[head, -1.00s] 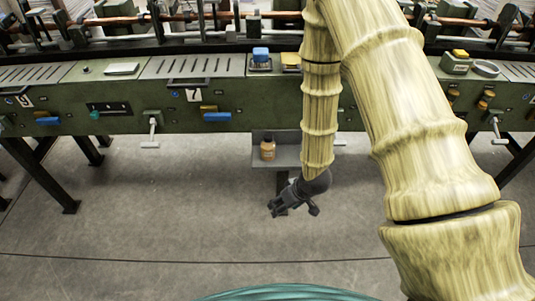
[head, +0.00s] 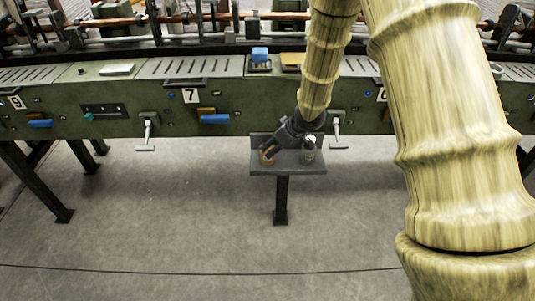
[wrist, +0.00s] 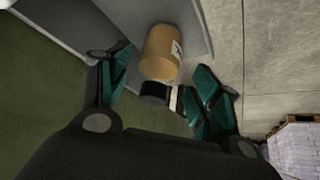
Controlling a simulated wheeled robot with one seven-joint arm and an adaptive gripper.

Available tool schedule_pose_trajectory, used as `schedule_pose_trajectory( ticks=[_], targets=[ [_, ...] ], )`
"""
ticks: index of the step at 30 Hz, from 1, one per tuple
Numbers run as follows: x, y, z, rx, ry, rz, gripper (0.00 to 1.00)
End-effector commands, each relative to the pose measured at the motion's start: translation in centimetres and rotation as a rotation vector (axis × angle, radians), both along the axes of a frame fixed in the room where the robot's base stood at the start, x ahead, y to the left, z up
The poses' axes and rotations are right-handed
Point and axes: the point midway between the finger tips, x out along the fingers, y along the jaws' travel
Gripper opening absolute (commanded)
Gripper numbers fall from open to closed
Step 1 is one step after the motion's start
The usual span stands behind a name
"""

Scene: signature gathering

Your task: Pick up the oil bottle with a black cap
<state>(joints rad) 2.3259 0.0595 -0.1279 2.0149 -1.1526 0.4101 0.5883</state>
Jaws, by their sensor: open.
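The oil bottle (wrist: 163,50) is orange-brown with a pale label, and its black cap (wrist: 154,94) points toward my wrist in the wrist view. It stands on a small grey shelf (head: 288,170), and in the head view only a bit of the bottle (head: 267,160) shows below my gripper. My gripper (wrist: 162,68) is open, with one green-padded finger on each side of the bottle. Gaps show between the fingers and the bottle. In the head view my gripper (head: 268,152) covers the cap and most of the bottle.
A small pale-topped item (head: 308,152) is on the shelf right of the bottle, close to my gripper. The green machine (head: 180,118) with knobs and handles runs behind the shelf. The grey floor (head: 160,225) in front is clear.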

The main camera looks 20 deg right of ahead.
Motion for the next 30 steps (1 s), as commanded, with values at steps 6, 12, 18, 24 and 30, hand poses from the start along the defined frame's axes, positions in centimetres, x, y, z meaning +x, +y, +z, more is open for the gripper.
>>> schedule_pose_trajectory(
  ticks=[6, 12, 18, 24, 30],
  targets=[
    [1.0, 0.6, -1.8, 0.000, 0.000, 0.000, 0.63],
    [1.5, 0.9, -2.9, 0.000, 0.001, 0.000, 0.63],
    [2.7, 1.6, -5.1, 0.000, 0.001, 0.001, 0.63],
    [3.4, 1.9, -6.1, 0.000, 0.000, -0.001, 0.63],
    [3.4, 1.9, -6.1, 0.000, 0.000, -0.001, 0.58]
  ],
)
